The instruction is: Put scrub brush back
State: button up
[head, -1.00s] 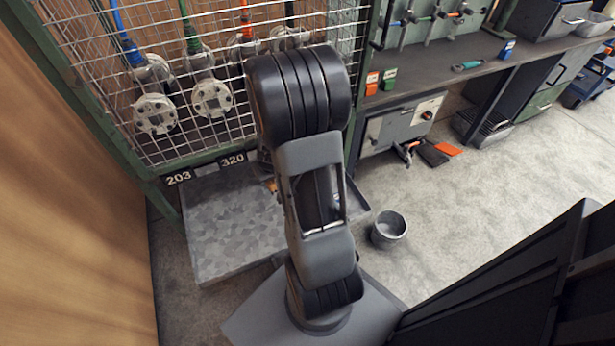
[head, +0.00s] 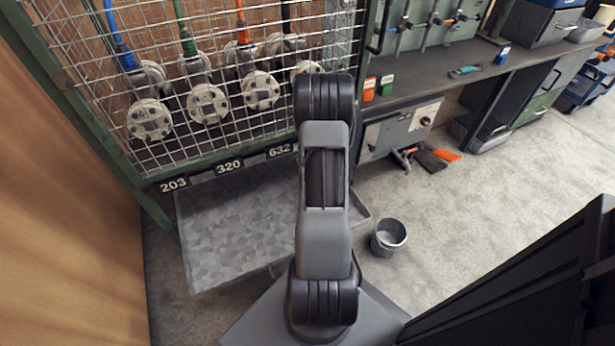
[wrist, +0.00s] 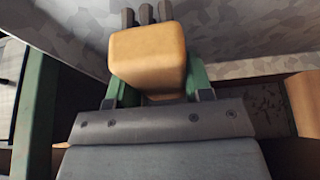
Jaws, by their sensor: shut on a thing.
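In the wrist view, my gripper (wrist: 157,92) is shut on a tan block, which I take to be the scrub brush (wrist: 148,57). A green finger shows on each side of it. Several dark prongs stand up behind the block; I cannot tell whether they are part of it. A mottled grey metal surface shows beyond. In the head view, my upright arm hides the gripper and the brush.
A mottled metal tray (head: 235,232) lies on the floor below the wire cage (head: 215,40) with flanged pipes (head: 208,103). A grey bucket (head: 388,237) stands right of my arm. A workbench (head: 430,85) runs along the back right.

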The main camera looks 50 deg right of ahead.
jog(key=shift+w+d+f, duration=0.35)
jog(key=shift+d+f, duration=0.25)
jog(key=shift+f, duration=0.15)
jog(key=shift+d+f+b, duration=0.1)
jog(key=shift+f+b, duration=0.8)
jog(key=shift+f, duration=0.75)
jog(key=shift+f+b, duration=0.25)
jog(key=shift+b, duration=0.1)
jog(key=o, duration=0.8)
jog(key=shift+o, duration=0.2)
jog(key=shift+r, duration=0.1)
jog(key=shift+r+p, duration=0.5)
jog(key=shift+p, duration=0.05)
jog(key=p+v, duration=0.3)
jog(key=v, duration=0.8)
jog(key=shift+s+r+p, duration=0.1)
jog(key=shift+p, duration=0.25)
